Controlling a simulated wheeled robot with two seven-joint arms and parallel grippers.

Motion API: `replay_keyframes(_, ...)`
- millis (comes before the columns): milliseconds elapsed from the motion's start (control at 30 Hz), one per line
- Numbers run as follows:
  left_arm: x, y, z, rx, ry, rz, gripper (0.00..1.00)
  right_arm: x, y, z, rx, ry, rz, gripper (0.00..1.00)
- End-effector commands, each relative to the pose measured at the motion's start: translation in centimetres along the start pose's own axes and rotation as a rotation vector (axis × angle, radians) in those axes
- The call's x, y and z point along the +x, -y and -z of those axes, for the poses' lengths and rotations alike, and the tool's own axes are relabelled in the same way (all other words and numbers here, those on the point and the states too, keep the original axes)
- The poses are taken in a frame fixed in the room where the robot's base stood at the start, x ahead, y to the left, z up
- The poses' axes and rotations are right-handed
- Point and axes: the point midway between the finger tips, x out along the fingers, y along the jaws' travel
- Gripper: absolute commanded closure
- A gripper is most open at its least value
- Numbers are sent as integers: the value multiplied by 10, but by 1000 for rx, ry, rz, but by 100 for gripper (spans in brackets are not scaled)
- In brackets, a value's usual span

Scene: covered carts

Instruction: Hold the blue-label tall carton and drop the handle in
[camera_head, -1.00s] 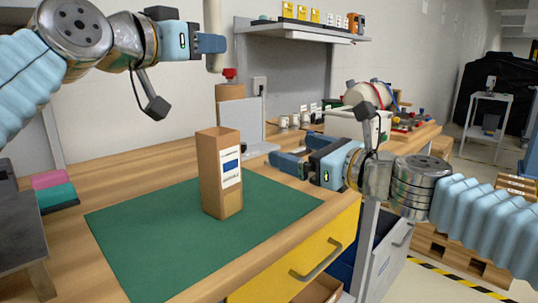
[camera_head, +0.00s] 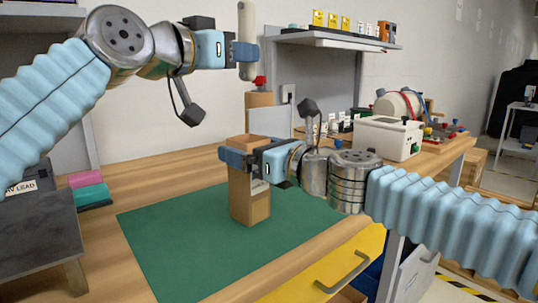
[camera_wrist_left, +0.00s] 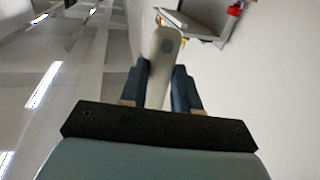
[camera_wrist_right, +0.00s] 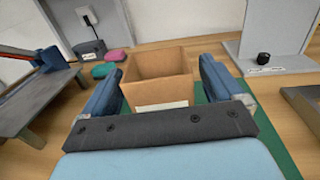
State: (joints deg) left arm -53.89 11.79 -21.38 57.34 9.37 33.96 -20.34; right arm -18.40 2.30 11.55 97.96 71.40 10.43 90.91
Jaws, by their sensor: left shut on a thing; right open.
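The blue-label tall carton (camera_head: 249,205) stands upright on the green mat (camera_head: 175,245), open at the top. Its label is mostly hidden behind my right gripper. My right gripper (camera_head: 234,160) is open at the carton's upper part; in the right wrist view the carton (camera_wrist_right: 158,82) shows between and just beyond the spread fingers (camera_wrist_right: 160,84). My left gripper (camera_head: 244,52) is shut on the pale handle (camera_head: 247,30), held upright high above the table. The handle also shows between the fingers in the left wrist view (camera_wrist_left: 163,50).
A brown block with a red-topped item (camera_head: 260,84) stands behind the carton. Pink and teal blocks (camera_head: 90,194) lie at the left beside a dark metal stand (camera_head: 40,235). A white box (camera_head: 388,137) is at the back right. The front of the mat is clear.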

Motion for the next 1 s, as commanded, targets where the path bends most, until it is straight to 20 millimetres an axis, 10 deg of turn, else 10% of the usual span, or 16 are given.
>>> replay_keyframes(367,0,0,0,0,-1,0,100,8,0,0,0,0,0,6)
replay_keyframes(733,0,0,0,0,-1,0,100,8,0,0,-1,0,0,60)
replay_keyframes(1000,0,1,-9,-2,1,0,100,8,0,0,-1,0,0,62)
